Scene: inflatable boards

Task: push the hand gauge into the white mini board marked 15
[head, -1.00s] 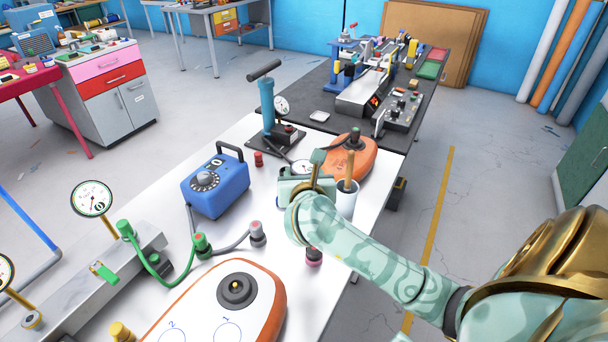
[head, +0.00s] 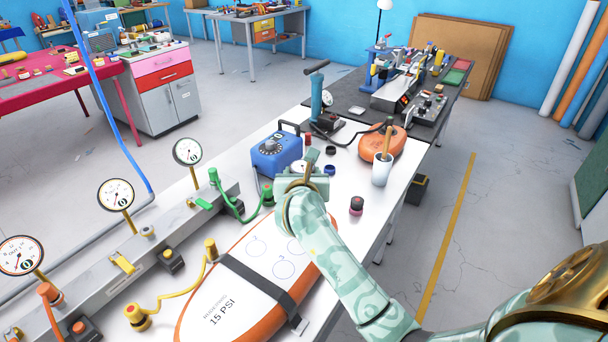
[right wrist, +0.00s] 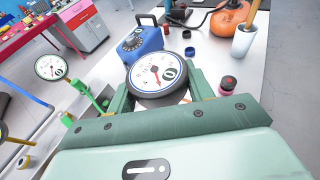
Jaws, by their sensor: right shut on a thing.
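The hand gauge (right wrist: 157,75) is a round dial with a white face and dark body, held between the two green fingers of my right gripper (right wrist: 160,95) in the right wrist view. In the head view my right gripper (head: 303,178) is above the white table, just beyond the far end of the mini board; the gauge is mostly hidden there. The white mini board (head: 240,305) with an orange rim is marked 15 PSI and lies on the table with a dark strap across it. Two printed circles show on its far part. My left gripper is out of view.
A blue box with a dial (head: 277,153) stands beyond the gripper. A metal rail (head: 110,270) with gauges and coloured hoses runs along the left.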

